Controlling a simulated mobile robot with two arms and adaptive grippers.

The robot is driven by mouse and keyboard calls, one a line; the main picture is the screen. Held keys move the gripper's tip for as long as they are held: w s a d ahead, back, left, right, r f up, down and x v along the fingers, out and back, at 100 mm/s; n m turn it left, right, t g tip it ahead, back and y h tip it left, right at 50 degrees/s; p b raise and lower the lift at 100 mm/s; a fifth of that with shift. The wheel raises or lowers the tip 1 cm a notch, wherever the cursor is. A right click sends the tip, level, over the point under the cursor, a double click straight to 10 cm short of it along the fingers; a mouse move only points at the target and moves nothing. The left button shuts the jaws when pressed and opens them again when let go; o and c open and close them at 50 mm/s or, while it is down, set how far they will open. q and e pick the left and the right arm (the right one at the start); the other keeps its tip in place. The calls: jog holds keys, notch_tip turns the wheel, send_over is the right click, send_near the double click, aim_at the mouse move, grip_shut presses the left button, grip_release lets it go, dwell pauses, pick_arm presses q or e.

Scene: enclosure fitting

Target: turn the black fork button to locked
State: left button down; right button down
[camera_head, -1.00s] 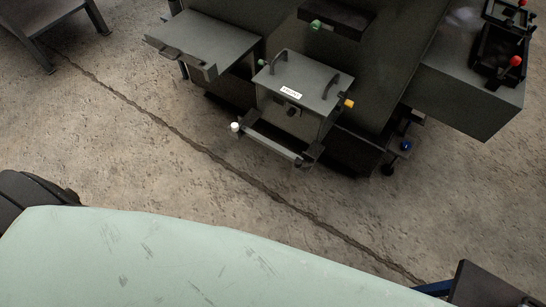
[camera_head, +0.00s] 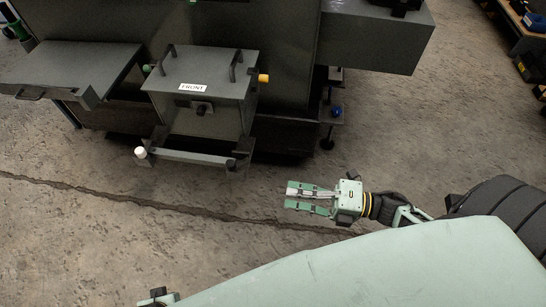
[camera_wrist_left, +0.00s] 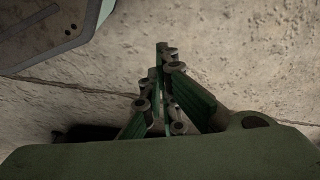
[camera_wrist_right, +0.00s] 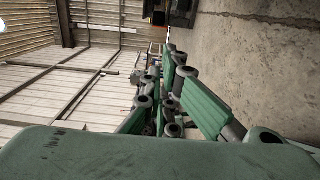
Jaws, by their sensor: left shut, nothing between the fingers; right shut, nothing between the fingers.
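A dark knob (camera_head: 201,108) sits on the front face of a grey box (camera_head: 225,85) with a white label reading FRONT. It is small and dark; I cannot tell for sure that it is the black fork button, nor how it is turned. My right gripper (camera_head: 290,198) is shut and empty above the floor, right of the box and nearer to me, well apart from it. It also shows in the right wrist view (camera_wrist_right: 168,52). My left gripper (camera_wrist_left: 163,48) is shut and empty above the floor in the left wrist view.
The box has two handles on top, a yellow knob (camera_head: 263,78) and a white knob (camera_head: 140,152) at the front bar (camera_head: 195,157). A grey shelf (camera_head: 70,65) juts out at left, a grey ledge (camera_head: 375,38) at right. The floor in front is clear.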

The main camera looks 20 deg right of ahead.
aim_at(238, 163)
pick_arm(q)
jog(key=shift+w+r, duration=0.2)
jog(key=shift+r, duration=0.5)
pick_arm(e)
jog(key=w+d+x, duration=0.1)
jog(key=w+x, duration=0.1)
jog(key=x, duration=1)
jog(key=shift+w+d, duration=0.25)
jog(key=shift+d, duration=0.05)
pick_arm(q)
jog(key=shift+f, duration=0.1)
pick_arm(e)
jog(key=shift+w+d, duration=0.1)
pick_arm(q)
jog(key=shift+w+r+b, duration=0.2)
jog(key=shift+r+b, duration=0.15)
jog(key=shift+r, duration=0.15)
pick_arm(e)
jog(key=shift+d, duration=0.1)
pick_arm(q)
jog(key=shift+s, duration=0.1)
pick_arm(e)
jog(key=shift+w, duration=0.1)
